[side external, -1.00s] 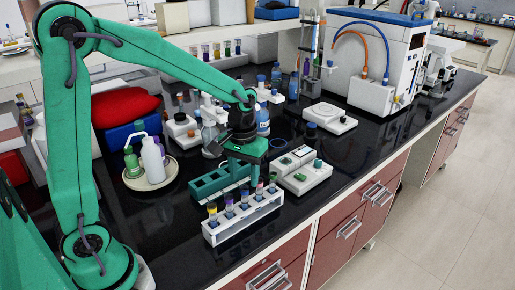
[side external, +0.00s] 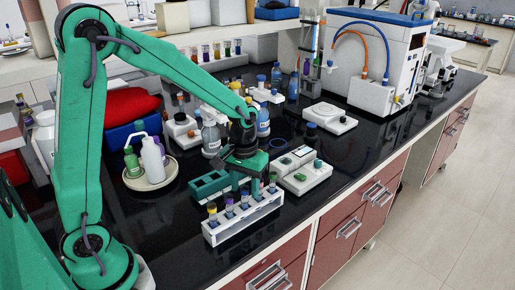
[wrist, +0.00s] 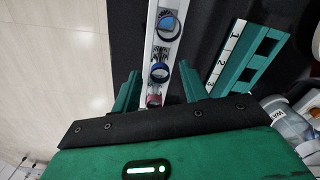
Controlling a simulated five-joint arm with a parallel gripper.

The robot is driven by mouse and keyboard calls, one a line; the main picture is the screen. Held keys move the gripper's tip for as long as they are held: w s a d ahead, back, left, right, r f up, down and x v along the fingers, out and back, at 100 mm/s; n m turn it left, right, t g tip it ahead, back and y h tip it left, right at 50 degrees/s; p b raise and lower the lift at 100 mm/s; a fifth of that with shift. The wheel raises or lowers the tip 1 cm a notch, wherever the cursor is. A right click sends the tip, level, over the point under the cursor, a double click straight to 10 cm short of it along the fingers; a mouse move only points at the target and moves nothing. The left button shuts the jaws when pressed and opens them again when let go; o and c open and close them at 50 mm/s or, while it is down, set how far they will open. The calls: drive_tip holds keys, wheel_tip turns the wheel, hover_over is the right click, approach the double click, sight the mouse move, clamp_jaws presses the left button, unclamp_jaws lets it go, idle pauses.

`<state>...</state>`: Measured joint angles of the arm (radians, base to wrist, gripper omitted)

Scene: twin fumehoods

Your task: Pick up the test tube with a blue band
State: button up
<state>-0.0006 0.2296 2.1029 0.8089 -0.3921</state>
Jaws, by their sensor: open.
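A white rack (side external: 243,222) holds a row of several upright test tubes with coloured bands. The blue-banded tube (side external: 244,201) stands in the rack near its middle; in the wrist view its blue ring (wrist: 160,72) shows between my fingers. A pink-banded tube (wrist: 153,100) is beside it, nearer my palm. Another tube (wrist: 167,25) stands farther along the rack. My gripper (wrist: 158,70) is open and empty, pointing down over the rack with one finger on each side of it. The side view hides part of the fingers behind tubes, so contact cannot be told.
A green rack (side external: 208,186) stands just behind the white rack. A white device (side external: 301,173) is close on the right. A tray with bottles (side external: 150,181) is to the left. Black counter is clear in front of the white rack, up to its edge.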

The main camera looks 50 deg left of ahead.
sight(245, 195)
drive_tip(key=shift+f, duration=2)
clamp_jaws()
